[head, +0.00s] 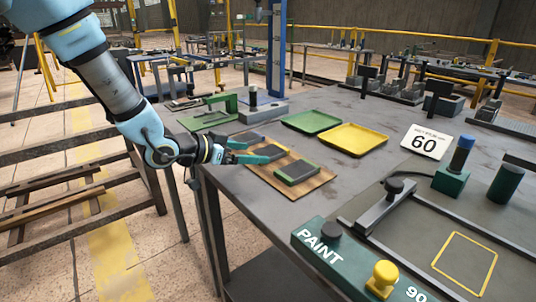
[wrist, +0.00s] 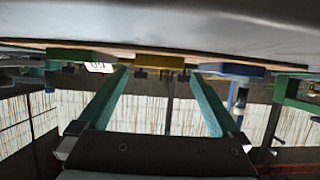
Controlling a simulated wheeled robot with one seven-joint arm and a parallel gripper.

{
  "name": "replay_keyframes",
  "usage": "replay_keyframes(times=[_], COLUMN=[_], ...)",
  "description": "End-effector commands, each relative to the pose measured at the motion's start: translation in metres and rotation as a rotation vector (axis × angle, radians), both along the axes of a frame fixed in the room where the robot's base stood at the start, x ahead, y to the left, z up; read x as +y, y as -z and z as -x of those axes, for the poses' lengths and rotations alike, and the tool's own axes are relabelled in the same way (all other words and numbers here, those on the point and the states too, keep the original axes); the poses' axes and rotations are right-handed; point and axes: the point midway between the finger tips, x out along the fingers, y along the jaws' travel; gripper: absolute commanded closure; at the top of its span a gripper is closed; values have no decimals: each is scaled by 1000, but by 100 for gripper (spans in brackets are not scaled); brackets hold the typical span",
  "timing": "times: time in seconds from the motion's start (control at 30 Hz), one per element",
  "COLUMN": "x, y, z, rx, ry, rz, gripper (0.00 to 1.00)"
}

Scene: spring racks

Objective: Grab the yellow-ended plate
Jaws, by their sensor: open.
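In the wrist view the yellow-ended plate (wrist: 160,60) shows its yellow end between my two teal fingers, at the middle. A green-ended plate (wrist: 82,56) is to its left and a blue-ended plate (wrist: 230,69) to its right. My gripper (wrist: 160,75) is open and empty, with its fingers pointing towards the row of plates. In the head view my gripper (head: 254,152) is at the edge of the wooden board (head: 312,186), partly covering the dark plates there. No yellow end can be made out in that view.
A green tray (head: 311,121) and a yellow tray (head: 354,139) lie behind the board. A green PAINT block (head: 330,246) with knobs is at the front. The grey table top (head: 265,200) is bare around the board's front.

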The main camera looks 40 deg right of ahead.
Motion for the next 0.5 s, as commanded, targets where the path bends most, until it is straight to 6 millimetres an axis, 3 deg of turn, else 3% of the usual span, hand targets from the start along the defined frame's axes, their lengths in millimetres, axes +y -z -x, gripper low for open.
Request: replay_keyframes(times=[0.23, 0.5], x=[-35, -41], y=[8, 11], z=[5, 4], rx=[1, -1], ry=[3, 0], rz=[0, 0], gripper=[0, 0])
